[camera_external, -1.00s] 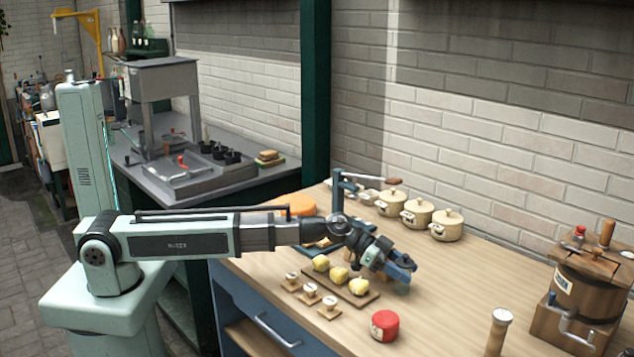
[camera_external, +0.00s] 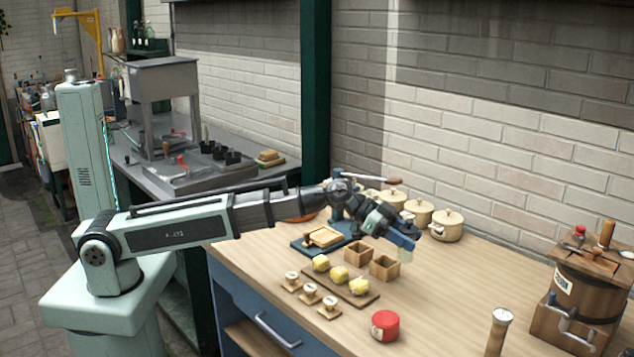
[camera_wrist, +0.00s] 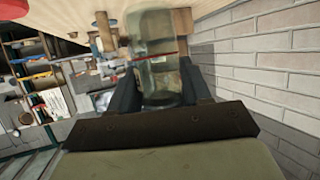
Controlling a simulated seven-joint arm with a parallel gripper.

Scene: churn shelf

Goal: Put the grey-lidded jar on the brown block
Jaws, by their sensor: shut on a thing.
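My gripper (camera_external: 408,240) is raised above the wooden table, right of the small open boxes and in front of the cream pots. In the wrist view its fingers (camera_wrist: 160,88) are shut on a see-through, greenish-grey jar (camera_wrist: 157,58) with a thin red line across it. The jar is blurred, and I cannot clearly make out its lid. I cannot pick out the brown block with certainty; a tan wooden piece (camera_external: 323,237) lies on a blue board.
Two open wooden boxes (camera_external: 371,260) stand behind a board with yellow lumps (camera_external: 339,275). Cream lidded pots (camera_external: 447,226) line the wall. A red tin (camera_external: 385,326) stands at the front. A wooden churn (camera_external: 585,285) is at right. The table's middle right is clear.

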